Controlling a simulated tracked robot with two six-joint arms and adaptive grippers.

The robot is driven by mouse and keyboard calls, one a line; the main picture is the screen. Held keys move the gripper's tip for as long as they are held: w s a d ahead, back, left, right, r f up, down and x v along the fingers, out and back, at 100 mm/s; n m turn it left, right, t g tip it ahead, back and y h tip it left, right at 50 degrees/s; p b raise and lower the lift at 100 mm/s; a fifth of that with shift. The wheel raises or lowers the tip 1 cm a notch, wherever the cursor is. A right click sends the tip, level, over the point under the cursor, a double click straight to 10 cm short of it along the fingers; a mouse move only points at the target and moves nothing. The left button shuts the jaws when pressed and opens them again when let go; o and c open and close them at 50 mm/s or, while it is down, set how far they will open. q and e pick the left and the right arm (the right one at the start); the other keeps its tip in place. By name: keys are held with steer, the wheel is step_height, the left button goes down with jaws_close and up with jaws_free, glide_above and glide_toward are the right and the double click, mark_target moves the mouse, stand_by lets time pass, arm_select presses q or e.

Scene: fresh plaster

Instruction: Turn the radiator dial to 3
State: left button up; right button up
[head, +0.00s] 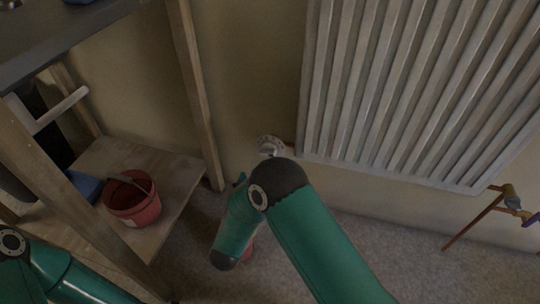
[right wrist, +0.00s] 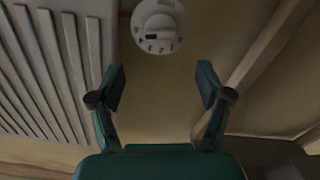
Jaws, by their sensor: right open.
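The radiator dial (head: 270,142) is a pale round knob on the wall at the lower left corner of the white radiator (head: 385,85). In the right wrist view the dial (right wrist: 157,27) shows face-on at the top, with small dark marks around its lower rim and a short dark mark near its centre. I cannot read the numbers or tell the setting. My right gripper (right wrist: 162,82) is open and empty, its fingers spread below the dial in that view and apart from it. In the head view my right arm largely hides this gripper. My left gripper is out of view.
A wooden shelf unit stands left, with a post (head: 196,90) near the dial. A red bucket (head: 132,198) and a blue object (head: 84,186) sit on its lower board (head: 175,178). A pipe with a valve (head: 511,198) is at the right. Carpeted floor (head: 365,240) below the radiator is clear.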

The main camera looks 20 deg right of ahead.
mark_target(267, 154)
steer(key=b+x, duration=0.3)
steer(key=x, duration=0.7)
steer(key=shift+f, duration=0.15)
steer(key=shift+w+d, duration=0.4)
steer(key=shift+w, duration=0.15)
steer(key=shift+c, duration=0.3)
steer(key=c, duration=1.1)
steer(key=shift+o, duration=0.2)
steer(key=shift+d, duration=0.25)
steer(key=shift+a, duration=0.15)
